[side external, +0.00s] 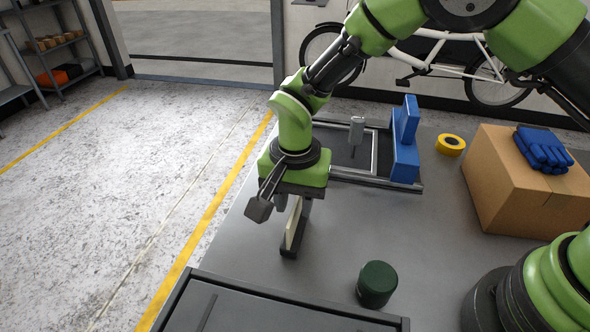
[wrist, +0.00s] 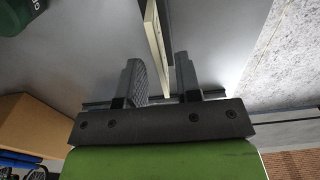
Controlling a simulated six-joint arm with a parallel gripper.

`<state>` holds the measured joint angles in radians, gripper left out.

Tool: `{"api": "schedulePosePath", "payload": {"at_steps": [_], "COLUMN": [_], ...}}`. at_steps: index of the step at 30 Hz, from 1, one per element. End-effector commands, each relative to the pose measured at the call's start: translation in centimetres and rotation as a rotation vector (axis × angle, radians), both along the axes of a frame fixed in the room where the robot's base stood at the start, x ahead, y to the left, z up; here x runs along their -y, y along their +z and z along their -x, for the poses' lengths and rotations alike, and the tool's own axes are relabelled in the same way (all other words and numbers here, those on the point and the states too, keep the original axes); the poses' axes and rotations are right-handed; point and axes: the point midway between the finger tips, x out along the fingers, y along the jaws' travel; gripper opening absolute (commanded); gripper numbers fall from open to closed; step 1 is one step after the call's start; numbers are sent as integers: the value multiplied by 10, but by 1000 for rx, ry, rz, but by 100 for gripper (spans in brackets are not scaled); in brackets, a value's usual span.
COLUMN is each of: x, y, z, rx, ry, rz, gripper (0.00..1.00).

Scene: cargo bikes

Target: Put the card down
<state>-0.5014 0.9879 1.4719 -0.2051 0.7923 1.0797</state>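The card, a thin cream panel (side external: 293,226), stands upright on edge in a dark foot on the grey table (side external: 335,225), near its left edge. My gripper (side external: 292,205) points down just above it, and the upper part of the card is partly hidden by the fingers. In the wrist view my gripper (wrist: 160,78) has its two fingers apart. The card's pale edge (wrist: 158,45) lies between them, with a gap visible on both sides. I see neither finger pressed on the card.
A dark green tin (side external: 377,284) stands right of the card. A black tray (side external: 270,310) is in front. Behind are a metal frame (side external: 375,155) and a blue block (side external: 405,145). Yellow tape (side external: 451,145) and a cardboard box (side external: 515,190) with blue gloves (side external: 543,148) are at right. The mid-table is clear.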

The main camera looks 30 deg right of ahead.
Motion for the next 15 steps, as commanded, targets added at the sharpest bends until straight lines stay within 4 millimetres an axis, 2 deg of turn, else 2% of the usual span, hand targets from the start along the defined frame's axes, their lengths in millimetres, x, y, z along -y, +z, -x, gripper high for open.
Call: {"api": "schedulePosePath", "payload": {"at_steps": [1, 6, 10, 15], "x": [-1, 0, 0, 0], "y": [13, 50, 70, 83], "z": [-1, -1, -1, 0], "rx": [6, 6, 4, 1], "ry": [0, 0, -1, 0], "rz": [-4, -1, -1, 1], "gripper": [31, 31, 31, 31]}}
